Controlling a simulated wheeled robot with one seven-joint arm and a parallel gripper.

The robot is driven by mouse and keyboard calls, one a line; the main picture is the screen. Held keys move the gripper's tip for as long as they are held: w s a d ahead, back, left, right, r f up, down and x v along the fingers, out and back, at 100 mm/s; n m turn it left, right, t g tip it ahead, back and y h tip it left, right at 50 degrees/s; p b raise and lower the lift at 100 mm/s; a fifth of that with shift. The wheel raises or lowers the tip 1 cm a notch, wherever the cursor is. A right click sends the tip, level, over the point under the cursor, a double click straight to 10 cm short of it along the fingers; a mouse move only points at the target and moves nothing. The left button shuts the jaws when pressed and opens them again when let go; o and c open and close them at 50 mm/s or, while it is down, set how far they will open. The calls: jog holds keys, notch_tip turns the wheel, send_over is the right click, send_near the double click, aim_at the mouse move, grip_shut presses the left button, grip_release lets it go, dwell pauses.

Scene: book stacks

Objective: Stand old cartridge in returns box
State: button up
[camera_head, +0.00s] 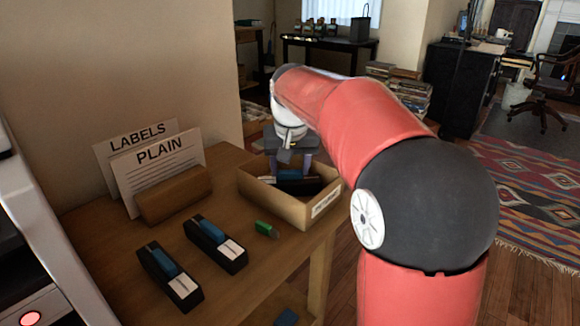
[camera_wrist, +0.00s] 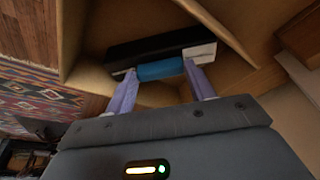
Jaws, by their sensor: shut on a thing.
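The returns box is an open tan box (camera_head: 268,203) at the right end of the wooden table, with a small white label on one side. My gripper (camera_head: 293,172) reaches down into it from above. In the wrist view my gripper (camera_wrist: 160,73) is shut on a black cartridge (camera_wrist: 150,47) with a blue middle and a white end. The fingers grip the blue part. The cartridge lies lengthwise between the box walls (camera_wrist: 72,35). I cannot tell whether it touches the box floor. In the head view my fingers and the box wall partly hide it.
Two similar black and blue cartridges (camera_head: 167,276) (camera_head: 216,243) lie on the table (camera_head: 245,290) left of the box. A small green object (camera_head: 265,229) lies near the box. Cards reading LABELS and PLAIN (camera_head: 160,165) stand in a wooden block (camera_head: 175,195). The table's right edge is close to the box.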

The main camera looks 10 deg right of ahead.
jog(key=o, duration=1.6)
jog(key=shift+c, duration=0.2)
jog(key=p+v, duration=0.2)
jog(key=v, duration=1)
jog(key=s+f+n+t, duration=0.1)
jog(key=s+f, duration=0.7)
jog(key=s, duration=0.4)
jog(key=s+f+t, duration=0.1)
jog(key=s+f, duration=0.7)
jog(key=s, duration=0.5)
jog(key=shift+d+n+t, duration=0.25)
jog(key=shift+n+t, duration=0.05)
jog(key=shift+n, duration=0.1)
jog(key=shift+s+f, duration=0.1)
jog(key=shift+f, duration=0.05)
